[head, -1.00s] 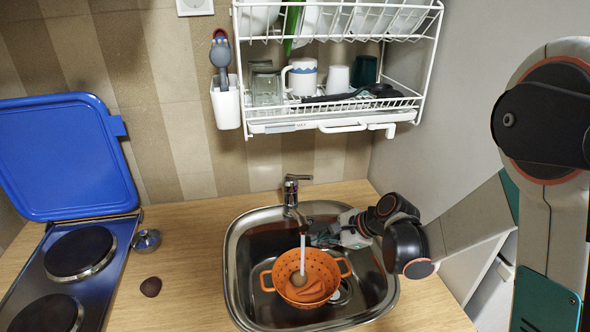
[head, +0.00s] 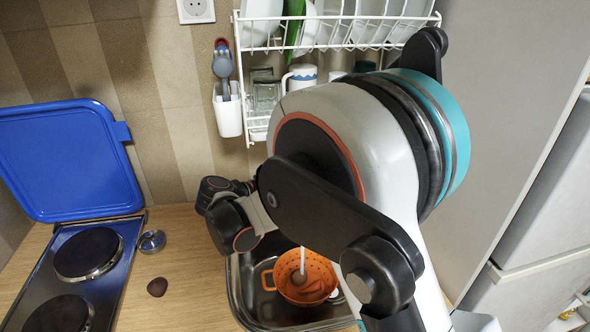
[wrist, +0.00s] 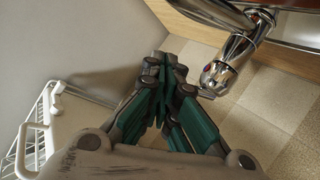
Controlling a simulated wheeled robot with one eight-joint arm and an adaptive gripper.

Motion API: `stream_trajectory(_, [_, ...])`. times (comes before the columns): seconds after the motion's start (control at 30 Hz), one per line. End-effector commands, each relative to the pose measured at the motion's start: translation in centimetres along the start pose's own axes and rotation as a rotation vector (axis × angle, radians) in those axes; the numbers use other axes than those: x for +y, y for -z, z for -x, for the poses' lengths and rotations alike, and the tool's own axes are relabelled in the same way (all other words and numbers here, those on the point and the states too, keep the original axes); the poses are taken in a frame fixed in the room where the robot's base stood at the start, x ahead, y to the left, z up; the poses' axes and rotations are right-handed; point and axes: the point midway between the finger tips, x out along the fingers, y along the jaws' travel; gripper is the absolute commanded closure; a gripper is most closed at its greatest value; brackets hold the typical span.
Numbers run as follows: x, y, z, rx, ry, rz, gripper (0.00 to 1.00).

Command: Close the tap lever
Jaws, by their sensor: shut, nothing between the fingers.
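The chrome tap (wrist: 218,76) is at the upper right of the wrist view, with its spout running to the top edge. I cannot clearly make out the lever's position. My gripper (wrist: 166,66) is shut and empty, its teal fingers together just beside the tap; whether they touch it is unclear. In the head view my arm hides the tap and my gripper. A thin stream of water (head: 302,261) falls into the orange colander (head: 317,272) in the steel sink (head: 240,290), so the tap is running.
A white dish rack (head: 340,18) hangs on the wall above, and it also shows at the left of the wrist view (wrist: 38,130). The hob (head: 112,235) with its raised blue lid (head: 65,160) is at the left. The wooden counter (head: 190,255) between is mostly free.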

Motion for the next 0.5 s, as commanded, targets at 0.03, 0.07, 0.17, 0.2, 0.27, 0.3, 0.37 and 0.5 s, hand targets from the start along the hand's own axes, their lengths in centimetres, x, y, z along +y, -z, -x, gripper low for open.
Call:
stream_trajectory(0.03, [-1.1, 1.3, 2.5, 0.084, -0.021, 0.012, 1.0])
stream_trajectory(0.07, [-1.4, 1.9, 3.6, 0.129, -0.037, 0.014, 1.0])
stream_trajectory(0.17, [-2.3, 3.6, 7.0, 0.255, -0.078, 0.012, 1.0])
stream_trajectory(0.2, [-2.6, 4.0, 8.1, 0.292, -0.089, 0.011, 1.0])
stream_trajectory(0.27, [-2.8, 4.5, 9.3, 0.333, -0.103, 0.007, 1.0])
stream_trajectory(0.3, [-2.9, 4.7, 9.8, 0.351, -0.109, 0.005, 1.0])
stream_trajectory(0.37, [-2.9, 4.9, 10.2, 0.368, -0.114, 0.003, 1.0])
stream_trajectory(0.5, [-2.8, 5.3, 9.2, 0.373, -0.119, 0.001, 1.0])
